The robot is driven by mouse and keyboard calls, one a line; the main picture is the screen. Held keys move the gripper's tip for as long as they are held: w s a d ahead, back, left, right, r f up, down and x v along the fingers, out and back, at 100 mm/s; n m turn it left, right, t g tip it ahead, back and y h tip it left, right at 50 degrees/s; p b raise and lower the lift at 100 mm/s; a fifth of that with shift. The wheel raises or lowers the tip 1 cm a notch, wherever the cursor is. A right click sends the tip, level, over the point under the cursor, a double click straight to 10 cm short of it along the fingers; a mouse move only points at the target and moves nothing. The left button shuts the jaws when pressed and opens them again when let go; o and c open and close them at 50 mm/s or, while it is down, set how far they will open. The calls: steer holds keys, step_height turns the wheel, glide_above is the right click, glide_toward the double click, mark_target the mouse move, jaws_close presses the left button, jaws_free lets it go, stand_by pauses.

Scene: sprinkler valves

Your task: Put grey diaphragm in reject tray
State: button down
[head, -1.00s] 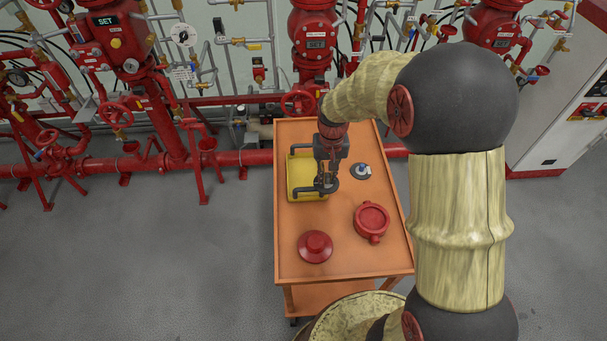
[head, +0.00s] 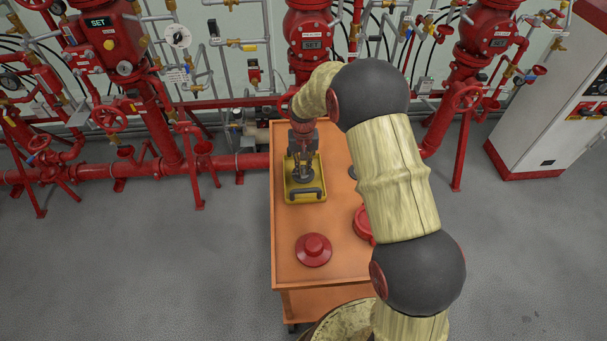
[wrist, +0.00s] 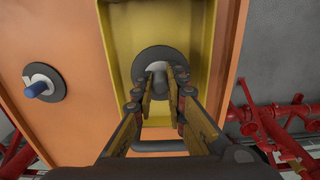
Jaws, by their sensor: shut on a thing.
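The yellow tray (head: 320,177) with dark handles stands on the orange cart top; its yellow floor also shows in the wrist view (wrist: 150,22). My gripper (head: 303,173) points down over the tray. In the wrist view its fingers (wrist: 160,85) are shut on the pale hub of the grey diaphragm (wrist: 150,57), a dark grey disc within the tray's outline. I cannot tell whether the disc touches the tray floor. A second grey disc with a blue-tipped pale hub (wrist: 45,84) lies on the cart beside the tray; my arm mostly hides it in the head view.
On the orange cart (head: 290,268), a red domed cover (head: 314,250) lies in front of the tray. A red ring-shaped body (head: 362,223) is partly behind my arm. Red pipes and valves (head: 240,160) stand behind the cart. Bare cart top lies between tray and cover.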

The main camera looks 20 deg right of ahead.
steer(key=shift+f, duration=1.25)
steer(key=shift+f, duration=0.1)
steer(key=c, duration=1.8)
jaws_free()
steer(key=shift+s, duration=0.1)
